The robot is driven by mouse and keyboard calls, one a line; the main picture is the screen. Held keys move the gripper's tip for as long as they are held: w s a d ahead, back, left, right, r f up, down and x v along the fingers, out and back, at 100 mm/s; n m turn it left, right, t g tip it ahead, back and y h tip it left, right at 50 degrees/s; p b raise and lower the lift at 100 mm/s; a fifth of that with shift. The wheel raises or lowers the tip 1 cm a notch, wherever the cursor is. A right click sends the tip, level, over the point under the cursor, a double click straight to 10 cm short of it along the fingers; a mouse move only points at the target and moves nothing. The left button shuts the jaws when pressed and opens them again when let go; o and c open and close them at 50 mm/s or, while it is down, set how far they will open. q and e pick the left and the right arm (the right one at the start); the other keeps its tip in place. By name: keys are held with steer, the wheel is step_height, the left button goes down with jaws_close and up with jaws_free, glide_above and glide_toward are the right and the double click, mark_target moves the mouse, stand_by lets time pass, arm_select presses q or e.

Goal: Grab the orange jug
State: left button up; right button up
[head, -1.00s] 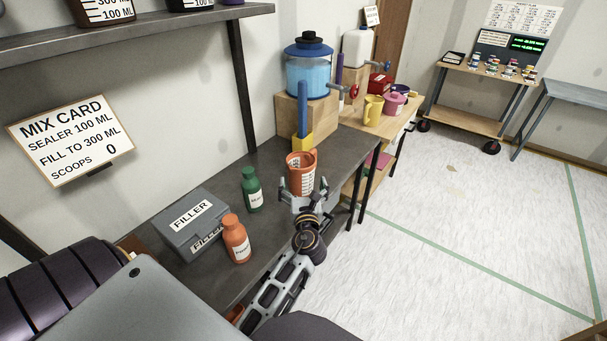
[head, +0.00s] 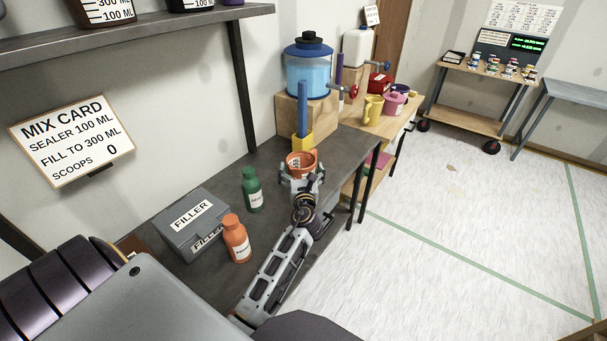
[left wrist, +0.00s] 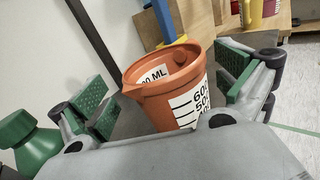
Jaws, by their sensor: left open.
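The orange jug (head: 301,161) stands on the dark workbench (head: 340,150), and its lower part is hidden behind my left gripper (head: 301,184) in the head view. In the left wrist view the orange jug (left wrist: 168,88) with a white volume scale sits between the two green-padded fingers of my left gripper (left wrist: 165,92). The fingers are open, one on each side of the jug, with a visible gap on the left side. My right gripper is not in view.
A green bottle (head: 252,189) and an orange bottle (head: 236,238) stand left of the gripper, near a grey filler box (head: 192,224). A blue tool in a yellow holder (head: 302,141) stands just behind the jug. A blue-filled dispenser (head: 309,72) rises behind on a wooden block.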

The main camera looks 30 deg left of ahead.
mark_target(300, 154)
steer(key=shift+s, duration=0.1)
arm_select(q)
steer(key=shift+x, duration=1.25)
steer(key=shift+f+x, duration=0.25)
steer(key=shift+x, duration=1.1)
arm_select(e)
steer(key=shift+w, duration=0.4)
arm_select(q)
steer(key=shift+d, duration=0.15)
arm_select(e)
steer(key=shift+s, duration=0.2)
arm_select(q)
steer(key=shift+c, duration=0.6)
steer(key=c, duration=1.1)
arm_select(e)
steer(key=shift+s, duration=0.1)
arm_select(q)
steer(key=shift+r, duration=0.1)
